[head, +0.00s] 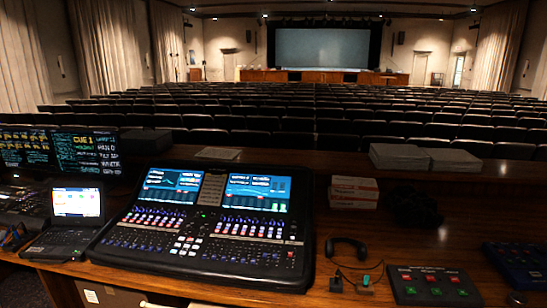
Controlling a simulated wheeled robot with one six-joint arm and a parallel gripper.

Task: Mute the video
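A black mixing console (205,225) stands on the wooden desk left of the middle. It has two lit blue screens, one at the left (170,187) and one at the right (257,192), above rows of faders, knobs and small coloured buttons. The labels on its controls are too small to read, so I cannot tell which one belongs to the video. My gripper is not in view.
An open laptop (76,203) and dark monitors (60,148) stand left of the console. Headphones (346,249) and small cabled items lie to its right. Paper stacks (399,157), white-and-red boxes (353,192) and a dark blue panel (521,262) are further right. Seats and a grey screen (322,48) lie beyond.

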